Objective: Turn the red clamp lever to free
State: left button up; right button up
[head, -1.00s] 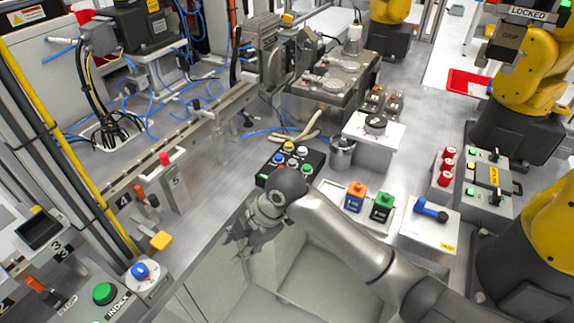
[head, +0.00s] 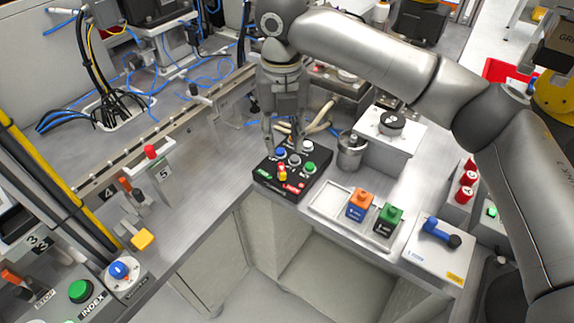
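A black control box (head: 263,183) sits on the grey bench near its front edge, with several coloured buttons on top. On its front part is a small red lever (head: 282,173) with yellow on it, between a green label on the left and a red label on the right. The label text is too small to read surely. My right gripper (head: 283,150) points down over the back of the box, just behind the lever. Its fingers are spread apart with nothing seen between them, and they hide part of the buttons. My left gripper is not in view.
A metal canister (head: 351,152) stands right of the box. A white tray (head: 328,204) holds an orange block (head: 360,205) and a green block (head: 389,220). A red-topped slider marked 5 (head: 152,160) stands to the left. The bench left of the box is clear.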

aim_at(283, 174)
notch_tip(283, 174, down, 10)
jog(key=shift+f+p, duration=0.15)
jog(key=shift+p, duration=0.15)
jog(key=shift+s, duration=0.1)
jog(key=shift+c, duration=0.3)
grip_shut()
